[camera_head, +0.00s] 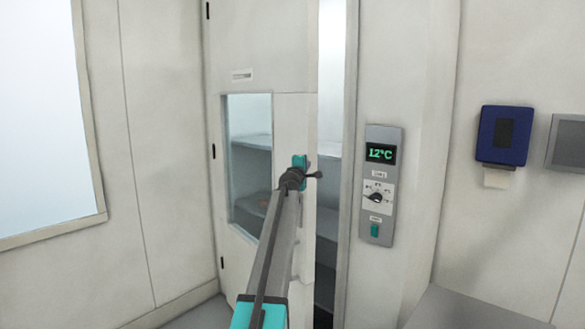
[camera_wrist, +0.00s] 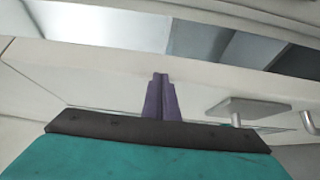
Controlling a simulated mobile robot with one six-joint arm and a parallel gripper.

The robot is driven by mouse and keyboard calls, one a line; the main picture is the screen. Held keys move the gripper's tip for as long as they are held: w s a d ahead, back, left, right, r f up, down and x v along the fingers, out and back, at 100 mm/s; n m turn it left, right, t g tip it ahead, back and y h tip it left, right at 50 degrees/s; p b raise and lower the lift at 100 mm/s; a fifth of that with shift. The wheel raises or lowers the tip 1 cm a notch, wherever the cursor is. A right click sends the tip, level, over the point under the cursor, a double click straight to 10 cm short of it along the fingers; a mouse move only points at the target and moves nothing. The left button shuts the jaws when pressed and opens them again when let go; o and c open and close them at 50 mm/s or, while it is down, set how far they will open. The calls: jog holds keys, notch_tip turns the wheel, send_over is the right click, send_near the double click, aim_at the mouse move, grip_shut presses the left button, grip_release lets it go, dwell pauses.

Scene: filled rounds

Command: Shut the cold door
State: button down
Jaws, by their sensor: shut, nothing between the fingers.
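The cold door (camera_head: 266,80) is a pale panel with a window, hinged on its left side. It stands partly open, with a gap along its right edge showing shelves inside. My gripper (camera_head: 300,162) is in front of the door near its free right edge, and its fingers are hidden in the head view. In the wrist view the purple fingers (camera_wrist: 161,88) are shut together with nothing between them, pointing at a pale surface. I cannot tell whether they touch it. A grey bracket-like handle (camera_wrist: 250,106) shows to their right.
A control panel (camera_head: 379,185) reading 12°C is on the wall right of the opening. A blue dispenser (camera_head: 502,136) and a grey screen (camera_head: 568,143) hang farther right. A grey counter (camera_head: 470,310) is at lower right. A bright window (camera_head: 40,120) is at left.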

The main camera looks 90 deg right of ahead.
jog(key=shift+s, duration=0.15)
jog(key=s+a+b, duration=0.4)
jog(key=s+a, duration=0.1)
jog(key=a, duration=0.2)
jog(key=shift+s+a, duration=0.15)
jog(key=shift+a, duration=0.2)
dwell(0.7)
jog(key=shift+f, duration=0.1)
